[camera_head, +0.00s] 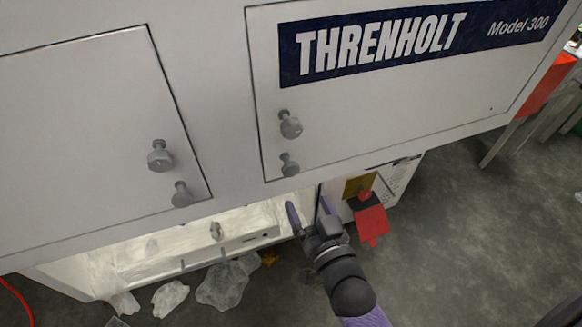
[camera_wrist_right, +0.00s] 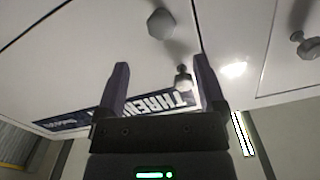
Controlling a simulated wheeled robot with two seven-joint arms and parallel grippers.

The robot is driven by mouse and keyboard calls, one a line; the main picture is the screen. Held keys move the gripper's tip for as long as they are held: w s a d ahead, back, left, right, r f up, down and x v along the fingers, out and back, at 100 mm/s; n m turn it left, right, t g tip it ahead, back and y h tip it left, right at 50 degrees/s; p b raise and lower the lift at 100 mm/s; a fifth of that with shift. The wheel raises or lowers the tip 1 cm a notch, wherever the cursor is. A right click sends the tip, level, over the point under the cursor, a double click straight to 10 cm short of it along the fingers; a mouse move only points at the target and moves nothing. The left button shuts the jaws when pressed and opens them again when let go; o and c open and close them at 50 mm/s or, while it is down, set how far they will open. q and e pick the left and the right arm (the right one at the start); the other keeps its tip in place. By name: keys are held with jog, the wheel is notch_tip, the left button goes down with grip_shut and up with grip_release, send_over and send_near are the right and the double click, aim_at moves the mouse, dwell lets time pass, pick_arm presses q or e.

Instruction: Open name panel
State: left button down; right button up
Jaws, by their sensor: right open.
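The name panel (camera_head: 380,110) is a white hinged-looking door with a dark blue THRENHOLT label (camera_head: 410,40). It looks closed, with a thin seam around it. Two grey knobs stand near its left edge, an upper knob (camera_head: 290,126) and a lower knob (camera_head: 289,166). My right gripper (camera_head: 308,207) is open and empty, just below the lower knob and the panel's bottom edge. In the right wrist view the panel appears upside down, and one knob (camera_wrist_right: 183,79) shows between the open fingers (camera_wrist_right: 160,66), apart from them. My left gripper is not in view.
A second closed door (camera_head: 90,130) with two knobs (camera_head: 160,156) is at the left. Below is a lit opening (camera_head: 180,235) with crumpled clear film (camera_head: 225,285) hanging out and on the floor. A red tag (camera_head: 371,221) hangs right of my gripper.

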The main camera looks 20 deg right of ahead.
aim_at(293, 171)
jog(key=w+b, duration=0.3)
jog(key=w, duration=0.6)
jog(key=shift+w+a, duration=0.1)
jog(key=shift+a, duration=0.05)
jog(key=shift+w+r+b, duration=0.1)
jog(key=shift+w+b, duration=0.2)
jog(key=shift+w, duration=0.1)
jog(key=c, duration=0.9)
grip_shut()
